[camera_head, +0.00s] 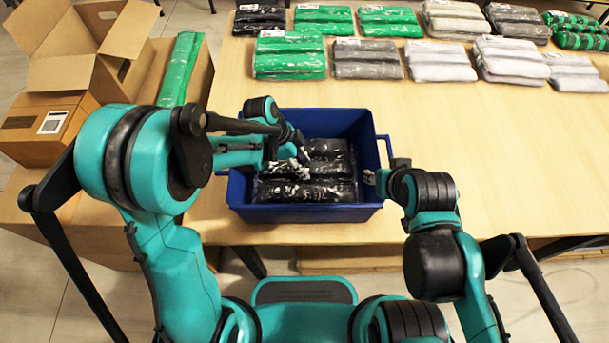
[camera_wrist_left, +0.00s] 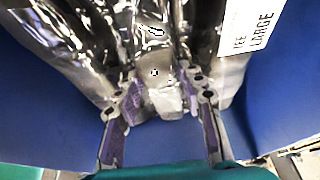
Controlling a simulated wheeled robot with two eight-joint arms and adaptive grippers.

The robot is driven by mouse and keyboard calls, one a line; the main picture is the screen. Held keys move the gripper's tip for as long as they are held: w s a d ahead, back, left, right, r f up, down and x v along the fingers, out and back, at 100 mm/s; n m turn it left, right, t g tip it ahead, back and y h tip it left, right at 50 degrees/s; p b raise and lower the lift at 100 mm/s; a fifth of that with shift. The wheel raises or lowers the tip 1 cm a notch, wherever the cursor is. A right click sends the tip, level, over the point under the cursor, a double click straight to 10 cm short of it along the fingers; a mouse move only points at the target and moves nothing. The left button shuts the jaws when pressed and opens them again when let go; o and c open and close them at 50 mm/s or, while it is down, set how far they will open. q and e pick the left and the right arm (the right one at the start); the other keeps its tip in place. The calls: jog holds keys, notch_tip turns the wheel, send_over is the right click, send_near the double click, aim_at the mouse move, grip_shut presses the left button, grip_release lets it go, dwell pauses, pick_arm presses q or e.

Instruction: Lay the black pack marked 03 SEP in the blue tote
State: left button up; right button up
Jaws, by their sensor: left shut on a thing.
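The blue tote (camera_head: 245,205) stands at the near edge of the table, and its inner wall shows blue in the left wrist view (camera_wrist_left: 262,105). A black, shiny plastic-wrapped pack (camera_head: 310,190) is inside it, folded in ridges. My left gripper (camera_head: 300,168) reaches in from the left and is shut on this black pack. In the left wrist view both fingers (camera_wrist_left: 165,108) pinch its wrap (camera_wrist_left: 90,35). A white label there ends in LARGE; I cannot read 03 SEP. My right gripper (camera_head: 372,177) is at the tote's right rim; its fingers are too small to judge.
Another black pack (camera_head: 260,20) lies at the far left of the table. Green packs (camera_head: 290,55), grey packs (camera_head: 367,60) and pale packs (camera_head: 440,62) lie in rows at the back. Open cardboard boxes (camera_head: 75,65) stand left. The table right of the tote is clear.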

pick_arm(q)
notch_tip(320, 180, down, 5)
jog(key=shift+r+b, duration=0.2)
jog(key=shift+b, duration=0.6)
jog(key=shift+r, duration=0.1)
jog(key=o, duration=0.9)
jog(key=shift+f, duration=0.2)
jog(key=shift+c, duration=0.2)
jog(key=o, duration=0.4)
jog(key=shift+o, duration=0.2)
jog(key=shift+r, duration=0.15)
